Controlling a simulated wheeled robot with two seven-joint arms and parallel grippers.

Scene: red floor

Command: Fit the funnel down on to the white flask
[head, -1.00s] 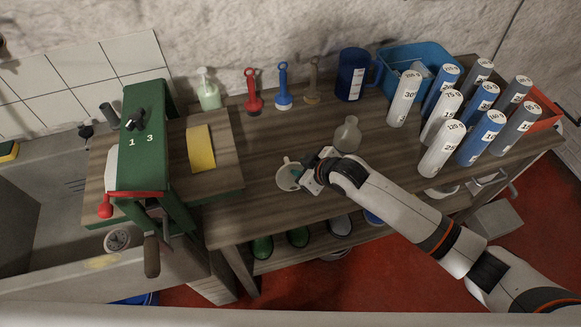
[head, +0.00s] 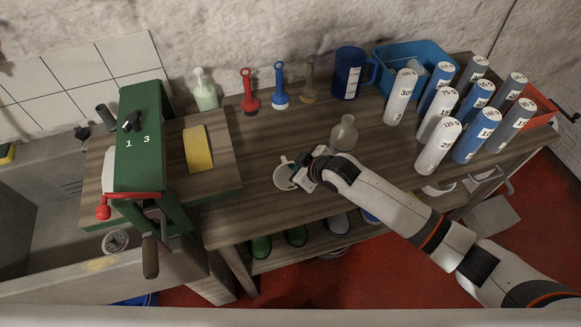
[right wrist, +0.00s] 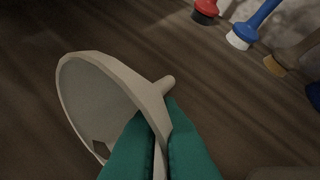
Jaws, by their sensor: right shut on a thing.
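The funnel (head: 283,177) is pale off-white and sits at the front middle of the wooden bench in the head view. In the right wrist view the funnel (right wrist: 92,92) lies tilted, its wide mouth facing left and its short spout pointing up and right. My right gripper (head: 301,173) is shut on the funnel's side; its teal fingers (right wrist: 158,150) hide part of it. I cannot tell whether the funnel touches the bench. The white flask (head: 344,134) stands upright behind and right of the gripper, apart from the funnel. My left gripper is not in view.
Several labelled cylinders (head: 437,147) stand at the right by a blue crate (head: 428,53). A blue jug (head: 349,74) and red (head: 250,100) and blue (head: 281,97) brushes line the back. A green press (head: 139,160) stands left. Bench left of the funnel is clear.

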